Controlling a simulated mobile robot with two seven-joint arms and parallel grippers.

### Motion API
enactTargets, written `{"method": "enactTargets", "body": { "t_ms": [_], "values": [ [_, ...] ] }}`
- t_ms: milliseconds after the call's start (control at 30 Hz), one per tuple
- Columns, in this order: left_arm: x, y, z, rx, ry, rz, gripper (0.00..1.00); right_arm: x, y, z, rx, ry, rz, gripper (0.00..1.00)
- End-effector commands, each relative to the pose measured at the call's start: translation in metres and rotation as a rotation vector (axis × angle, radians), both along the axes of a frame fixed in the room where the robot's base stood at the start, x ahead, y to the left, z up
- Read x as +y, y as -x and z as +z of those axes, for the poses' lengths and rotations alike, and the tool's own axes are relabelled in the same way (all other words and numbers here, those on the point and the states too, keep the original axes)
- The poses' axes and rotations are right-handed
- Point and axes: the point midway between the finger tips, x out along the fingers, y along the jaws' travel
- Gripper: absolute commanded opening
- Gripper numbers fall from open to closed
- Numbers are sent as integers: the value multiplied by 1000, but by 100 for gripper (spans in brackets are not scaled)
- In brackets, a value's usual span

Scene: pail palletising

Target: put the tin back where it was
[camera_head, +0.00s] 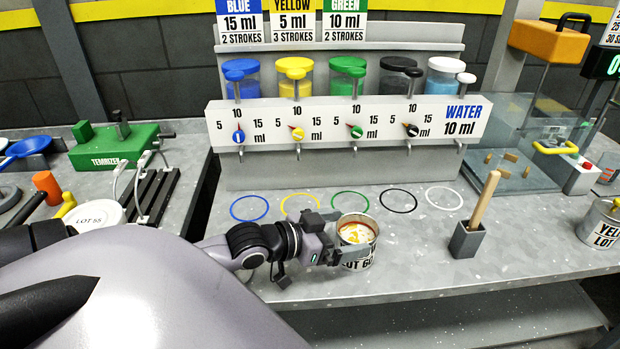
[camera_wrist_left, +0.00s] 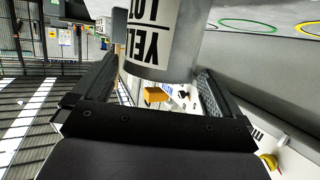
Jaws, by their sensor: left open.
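An open metal tin (camera_head: 357,232) with pale contents streaked orange-red and a white label with black letters is at the front of the counter, below the green ring. My left gripper (camera_head: 345,238) is open, with its fingers reaching around the tin's sides from the left. In the left wrist view the tin (camera_wrist_left: 165,42) shows large between the finger ends, its label partly readable as YEL and LOT. Whether the fingers touch it, and its contact with the counter, I cannot tell. My right gripper is not in view.
Blue (camera_head: 249,208), yellow, green, black and white rings lie empty before the dispenser (camera_head: 340,124). A stick stands in a grey holder (camera_head: 468,239) right of the tin. Another labelled tin (camera_head: 600,224) stands at the far right. The green TEMRIZER machine (camera_head: 112,147) is left.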

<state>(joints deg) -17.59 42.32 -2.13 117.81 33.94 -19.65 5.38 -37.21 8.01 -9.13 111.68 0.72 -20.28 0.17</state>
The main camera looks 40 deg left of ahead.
Motion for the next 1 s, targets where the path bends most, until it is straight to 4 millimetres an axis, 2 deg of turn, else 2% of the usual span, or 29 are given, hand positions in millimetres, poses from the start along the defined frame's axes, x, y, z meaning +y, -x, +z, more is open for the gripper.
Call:
{"method": "enactTargets", "body": {
  "t_ms": [200, 600, 1000],
  "values": [
    [8, 26, 8, 3, -1, -1, 100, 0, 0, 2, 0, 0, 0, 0],
    [20, 62, 20, 2, 2, 0, 100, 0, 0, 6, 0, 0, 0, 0],
    [24, 74, 25, -2, 1, -2, 100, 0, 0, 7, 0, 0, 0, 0]
  ]
}}
